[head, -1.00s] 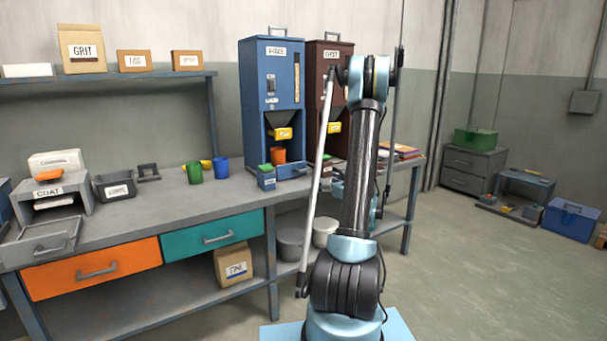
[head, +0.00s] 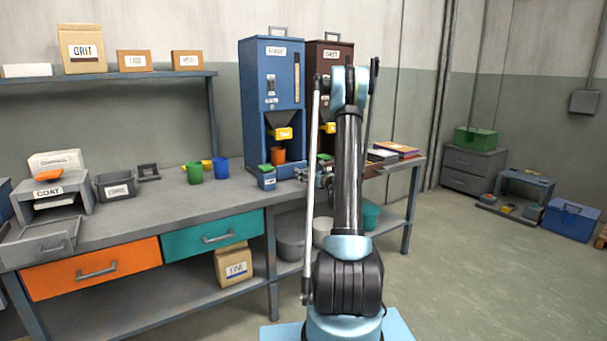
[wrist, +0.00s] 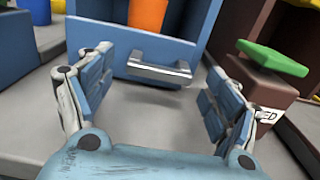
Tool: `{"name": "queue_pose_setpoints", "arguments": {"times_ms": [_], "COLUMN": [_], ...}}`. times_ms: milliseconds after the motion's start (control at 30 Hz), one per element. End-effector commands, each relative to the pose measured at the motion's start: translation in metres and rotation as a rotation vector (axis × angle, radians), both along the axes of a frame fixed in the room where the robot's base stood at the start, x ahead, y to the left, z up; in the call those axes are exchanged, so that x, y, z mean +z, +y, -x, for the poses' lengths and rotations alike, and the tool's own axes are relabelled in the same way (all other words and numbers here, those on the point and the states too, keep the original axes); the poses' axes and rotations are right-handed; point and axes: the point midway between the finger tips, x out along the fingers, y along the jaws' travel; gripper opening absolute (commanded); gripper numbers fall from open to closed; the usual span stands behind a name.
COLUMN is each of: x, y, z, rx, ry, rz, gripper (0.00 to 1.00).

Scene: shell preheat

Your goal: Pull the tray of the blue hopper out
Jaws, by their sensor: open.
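The blue hopper (head: 272,70) stands at the back of the bench. Its tray (wrist: 118,60) is at its foot, with an orange cup (wrist: 147,14) standing behind the tray front; the cup shows in the head view too (head: 278,154). A grey bar handle (wrist: 160,72) is on the tray front. My gripper (wrist: 158,95) is open and empty, with one finger to each side of the handle in the wrist view, short of it and not touching it. In the head view my arm partly hides the gripper and the handle cannot be made out.
A brown hopper (head: 328,62) stands right of the blue one, with a green-lidded brown box (wrist: 270,72) near my right finger. A blue green-lidded box (head: 266,178), a blue cup (head: 221,168) and a green cup (head: 194,174) stand to the left. Bare bench lies under the handle.

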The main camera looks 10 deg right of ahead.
Motion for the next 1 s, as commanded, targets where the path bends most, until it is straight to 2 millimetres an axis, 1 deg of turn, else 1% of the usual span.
{"name": "queue_pose_setpoints", "arguments": {"times_ms": [100, 200, 367, 600, 767, 800, 867, 900, 1000], "x": [0.000, 0.000, 0.000, 0.000, 0.000, 0.000, 0.000, 0.000, 0.000], "y": [0.006, 0.009, 0.011, 0.011, 0.011, 0.011, 0.011, 0.011, 0.011], "z": [-0.014, -0.021, -0.026, -0.026, -0.026, -0.026, -0.026, -0.026, -0.026], "rx": [0.001, 0.000, 0.001, 0.000, 0.000, 0.000, 0.000, 0.000, 0.000], "ry": [0.000, 0.000, 0.000, 0.000, 0.000, 0.000, 0.000, 0.000, 0.000], "rz": [0.000, 0.000, 0.000, 0.000, 0.000, 0.000, 0.000, 0.000, 0.000], "gripper": [0.82, 0.82, 0.82, 0.82, 0.46, 0.37, 0.24, 0.19, 0.19]}}
